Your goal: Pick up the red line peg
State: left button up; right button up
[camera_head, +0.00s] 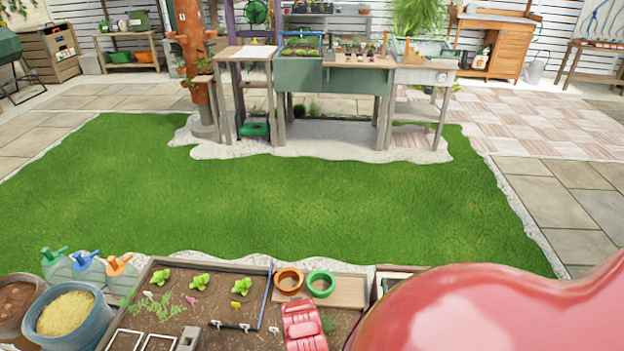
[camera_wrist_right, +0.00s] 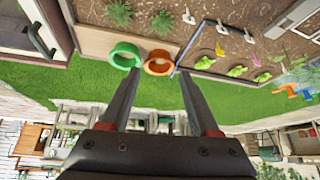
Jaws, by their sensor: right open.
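I cannot make out a red line peg with certainty in either view. A thin blue strip (camera_head: 267,295) runs along the right part of the soil bed (camera_head: 220,290); it also shows in the right wrist view (camera_wrist_right: 190,46). My left gripper is not in view.
Spray bottles (camera_head: 88,266) and a blue tub of yellow grain (camera_head: 68,313) stand at left. Red parts, apparently mine, cover the lower right of the head view. Lawn (camera_head: 300,200) lies beyond, with a potting bench (camera_head: 330,78) behind.

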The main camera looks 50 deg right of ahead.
jog(key=s+a+f+g+y+b, duration=0.1)
jog(key=s+f+b, duration=0.1)
jog(key=s+f, duration=0.1)
jog(key=s+a+f+m+g+y+b, duration=0.1)
jog(key=s+f+g+b, duration=0.1)
jog(key=s+f, duration=0.2)
jog(key=s+a+f+m+g+y+b, duration=0.1)
jog(key=s+f+g+b, duration=0.1)
jog(key=s+f+b, duration=0.1)
jog(key=shift+s+a+f+y, duration=0.2)
jog(key=shift+s+f+y, duration=0.2)
jog(key=shift+f, duration=0.1)
notch_tip(320, 180, down, 6)
jog(key=shift+w+r, duration=0.1)
jog(key=shift+w+f+b, duration=0.15)
jog(key=shift+f+b, duration=0.4)
jog(key=shift+f, duration=0.95)
jog(key=shift+w+f+b, duration=0.15)
jog(key=shift+f+b, duration=0.35)
jog(key=shift+f, duration=1)
jog(key=shift+c, duration=0.3)
jog(key=shift+r, duration=0.1)
grip_shut()
